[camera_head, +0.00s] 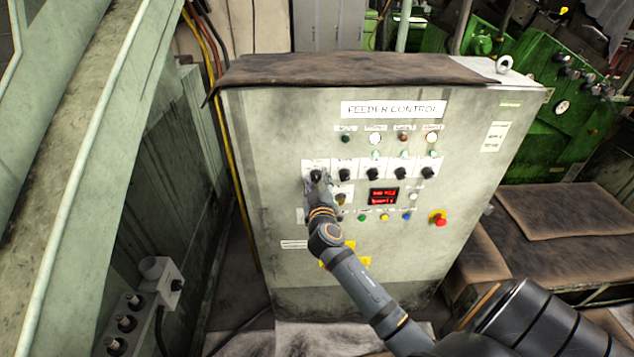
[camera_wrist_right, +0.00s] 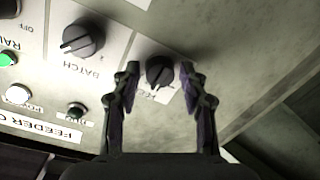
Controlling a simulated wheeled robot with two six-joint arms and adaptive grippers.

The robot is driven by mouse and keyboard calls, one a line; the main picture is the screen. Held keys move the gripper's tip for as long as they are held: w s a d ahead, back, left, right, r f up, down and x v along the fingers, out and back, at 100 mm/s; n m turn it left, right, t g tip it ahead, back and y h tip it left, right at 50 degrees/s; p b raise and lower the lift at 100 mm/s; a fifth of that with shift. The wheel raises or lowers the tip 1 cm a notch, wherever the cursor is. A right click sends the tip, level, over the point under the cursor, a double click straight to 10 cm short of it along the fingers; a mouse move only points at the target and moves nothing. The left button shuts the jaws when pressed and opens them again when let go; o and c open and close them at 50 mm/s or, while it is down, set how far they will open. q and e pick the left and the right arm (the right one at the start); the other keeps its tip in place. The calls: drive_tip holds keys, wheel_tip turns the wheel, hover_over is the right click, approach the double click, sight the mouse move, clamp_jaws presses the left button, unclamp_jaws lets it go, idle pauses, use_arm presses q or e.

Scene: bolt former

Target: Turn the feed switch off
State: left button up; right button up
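The grey control cabinet (camera_head: 270,230) carries a sign reading "FEEDER CONTROL" (camera_head: 393,110) and a row of black rotary knobs. My right gripper (camera_head: 317,178) is at the leftmost black knob (camera_head: 316,175) of that row. In the right wrist view my right gripper (camera_wrist_right: 160,76) is open, one finger on each side of that small black knob (camera_wrist_right: 160,72). A gap shows between the knob and the fingers. The label by this knob is partly hidden and I cannot read it, so I cannot confirm it is the feed switch. My left gripper is out of view.
A knob labelled "BATCH" (camera_wrist_right: 84,37) sits beside it. More knobs (camera_head: 372,174), a red display (camera_head: 383,196), coloured buttons and a red emergency button (camera_head: 440,220) are on the panel. A pale green machine frame (camera_head: 90,150) stands at left, green machinery (camera_head: 545,110) at right.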

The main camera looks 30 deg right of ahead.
drive_tip(key=shift+o, duration=0.2)
drive_tip(key=shift+s, duration=0.1)
drive_tip(key=v, duration=1.2)
drive_tip(key=s+a+f+n+g+y, duration=0.1)
drive_tip(key=s+a+f+g+y, duration=0.1)
drive_tip(key=f, duration=1)
drive_tip(key=s+a+f+n+g+y, duration=0.1)
drive_tip(key=s+f+g+y, duration=0.15)
drive_tip(key=f, duration=0.95)
drive_tip(key=s+a+f+n+g+y, duration=0.1)
drive_tip(key=s+a+f+g, duration=0.1)
drive_tip(key=f, duration=1)
drive_tip(key=s+f+g, duration=0.2)
drive_tip(key=s+f, duration=0.5)
drive_tip(key=s, duration=0.3)
drive_tip(key=s+d+f+m+g+y, duration=0.1)
drive_tip(key=s+f+g, duration=0.2)
drive_tip(key=s+f, duration=0.4)
drive_tip(key=s+f+m+g+y, duration=0.1)
drive_tip(key=s+f, duration=0.6)
drive_tip(key=s, duration=0.7)
drive_tip(key=shift+s+d+f+g, duration=0.35)
drive_tip(key=shift+s+d+g, duration=0.05)
drive_tip(key=shift+g, duration=0.35)
